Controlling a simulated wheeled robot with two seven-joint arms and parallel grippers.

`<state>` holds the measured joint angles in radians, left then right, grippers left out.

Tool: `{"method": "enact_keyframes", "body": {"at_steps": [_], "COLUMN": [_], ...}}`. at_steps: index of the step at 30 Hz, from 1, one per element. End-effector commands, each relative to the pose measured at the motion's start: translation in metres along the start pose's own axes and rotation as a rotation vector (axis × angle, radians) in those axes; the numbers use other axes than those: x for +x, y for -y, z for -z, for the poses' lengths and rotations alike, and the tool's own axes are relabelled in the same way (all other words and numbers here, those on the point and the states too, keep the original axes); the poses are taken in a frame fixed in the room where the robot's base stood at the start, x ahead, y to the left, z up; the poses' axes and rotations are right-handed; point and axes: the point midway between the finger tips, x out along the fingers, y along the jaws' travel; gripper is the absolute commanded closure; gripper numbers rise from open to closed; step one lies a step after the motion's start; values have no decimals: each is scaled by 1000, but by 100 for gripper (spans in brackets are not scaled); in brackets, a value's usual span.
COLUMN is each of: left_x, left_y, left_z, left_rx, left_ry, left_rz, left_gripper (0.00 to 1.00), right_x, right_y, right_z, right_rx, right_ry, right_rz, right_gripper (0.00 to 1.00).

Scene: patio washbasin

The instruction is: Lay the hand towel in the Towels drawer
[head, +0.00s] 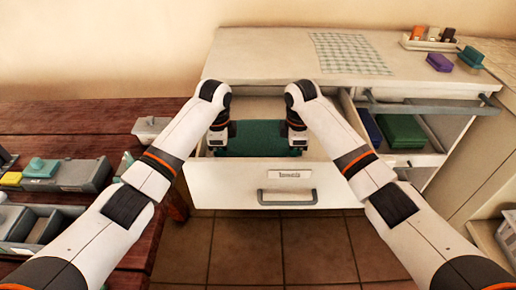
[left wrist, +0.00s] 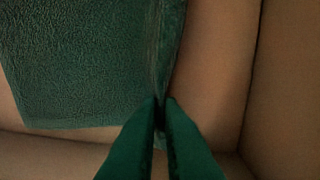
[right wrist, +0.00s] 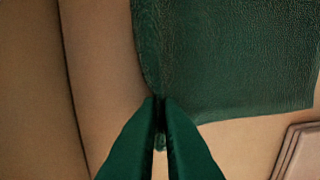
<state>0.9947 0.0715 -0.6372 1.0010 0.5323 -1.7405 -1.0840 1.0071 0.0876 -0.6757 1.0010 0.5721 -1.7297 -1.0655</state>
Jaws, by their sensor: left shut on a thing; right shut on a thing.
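The dark green hand towel (head: 257,138) is spread between my two grippers inside an open white drawer (head: 225,182). The drawer front has a bar handle and a label too small to read surely. My left gripper (head: 218,145) is shut on the towel's left edge; the towel hangs beside its fingers in the left wrist view (left wrist: 85,65). My right gripper (head: 296,145) is shut on the towel's right edge, also seen in the right wrist view (right wrist: 225,60). I cannot tell whether the towel touches the drawer floor.
A pale stacked item (right wrist: 302,155) lies near the towel in the right wrist view. Another open drawer to the right holds a green item (head: 402,131) and a blue one. The countertop (head: 265,60) carries a checked cloth (head: 348,53). Grey trays (head: 70,177) stand on the wooden table.

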Motion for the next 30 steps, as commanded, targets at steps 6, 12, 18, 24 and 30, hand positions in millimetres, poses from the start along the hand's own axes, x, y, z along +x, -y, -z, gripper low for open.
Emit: {"method": "enact_keyframes", "body": {"at_steps": [6,12,18,24,30], "left_x": [0,0,0,-2,-29], "left_y": [0,0,0,0,8], "left_z": [0,0,0,0,0], "left_rx": [0,0,0,0,1], "left_ry": [0,0,0,0,1], "left_rz": [-1,-1,0,-1,-4], "left_gripper": [100,69,60,60,60], "right_x": [0,0,0,-2,-29], "right_y": [0,0,0,-1,-8], "right_z": [0,0,0,0,0], "right_rx": [0,0,0,-1,-2], "right_ry": [0,0,0,1,2], "right_rz": [1,0,0,1,4], "right_gripper": [100,69,60,60,60]}}
